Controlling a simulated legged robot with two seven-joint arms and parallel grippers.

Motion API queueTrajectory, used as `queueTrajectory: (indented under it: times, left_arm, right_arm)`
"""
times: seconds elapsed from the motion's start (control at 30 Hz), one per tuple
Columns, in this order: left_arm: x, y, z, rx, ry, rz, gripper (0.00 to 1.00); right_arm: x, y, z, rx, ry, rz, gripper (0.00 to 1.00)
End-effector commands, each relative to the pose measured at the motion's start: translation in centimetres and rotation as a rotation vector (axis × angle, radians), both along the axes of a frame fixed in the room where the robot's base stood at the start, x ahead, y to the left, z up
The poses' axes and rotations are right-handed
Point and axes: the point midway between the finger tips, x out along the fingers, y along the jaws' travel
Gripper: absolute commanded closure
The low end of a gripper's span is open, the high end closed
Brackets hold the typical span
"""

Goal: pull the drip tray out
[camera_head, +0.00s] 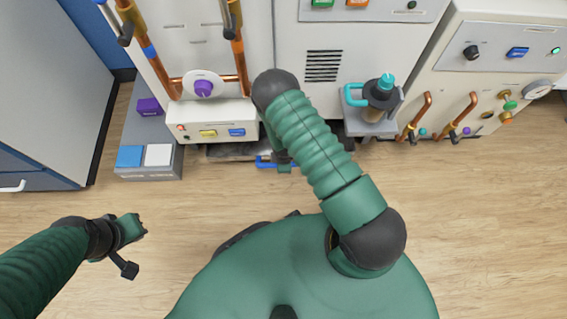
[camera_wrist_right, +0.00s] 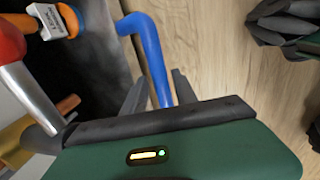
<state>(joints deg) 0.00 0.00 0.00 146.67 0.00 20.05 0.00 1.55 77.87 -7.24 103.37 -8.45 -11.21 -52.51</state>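The drip tray (camera_head: 228,152) is a dark, shallow tray low under the left machine, mostly hidden by the machine and my right arm. Its blue handle (camera_head: 264,162) sticks out at floor level. In the right wrist view the dark tray surface (camera_wrist_right: 95,70) is at left and the bent blue handle (camera_wrist_right: 155,55) runs down between my fingers. My right gripper (camera_wrist_right: 160,88) has one finger on each side of the handle, with a slim gap seeming to remain. In the head view it is mostly hidden behind my forearm. My left gripper (camera_head: 130,250) hangs over bare floor, away from everything.
A grey cabinet (camera_head: 45,90) is at far left. The wooden floor (camera_head: 190,205) before the tray is clear.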

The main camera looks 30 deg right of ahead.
Motion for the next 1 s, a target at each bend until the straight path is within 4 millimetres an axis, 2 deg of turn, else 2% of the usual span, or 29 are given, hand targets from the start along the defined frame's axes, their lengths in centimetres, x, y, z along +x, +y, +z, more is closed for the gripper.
queueTrajectory:
  times: [0.03, 0.23, 1.0]
  left_arm:
    - [0.0, 0.0, 0.0, 0.0, 0.0, 0.0, 1.0]
    - [0.0, 0.0, 0.0, 0.0, 0.0, 0.0, 1.0]
    - [0.0, 0.0, 0.0, 0.0, 0.0, 0.0, 1.0]
  right_arm:
    - [0.0, 0.0, 0.01, 0.0, 0.0, 0.0, 0.74]
    - [-0.01, 0.01, 0.01, 0.0, 0.0, 0.0, 1.0]
    - [-0.03, 0.02, 0.01, 0.001, 0.001, 0.0, 1.0]
